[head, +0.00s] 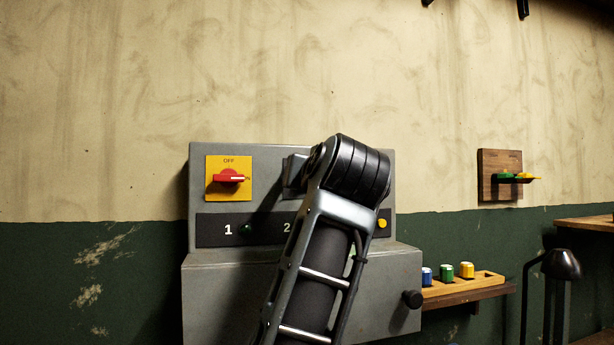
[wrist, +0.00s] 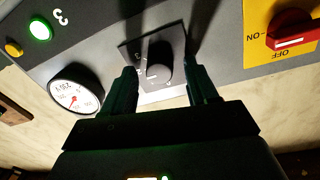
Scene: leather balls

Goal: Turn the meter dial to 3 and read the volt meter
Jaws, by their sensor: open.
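The meter dial (wrist: 159,72) is a dark round knob on a square grey plate with small marks, seen upside down in the wrist view. My gripper (wrist: 163,76) is open, one finger on each side of the knob; I cannot tell whether they touch it. The volt meter (wrist: 76,89) is a round white gauge with a red needle, too small to read surely. A green lamp (wrist: 40,30) glows beside the number 3. In the head view my arm hides the gauge and most of the dial plate (head: 294,172).
The grey panel (head: 212,264) carries a red rotary switch (head: 229,177) on a yellow plate, its handle horizontal. A yellow button (head: 382,223) sits at its right.

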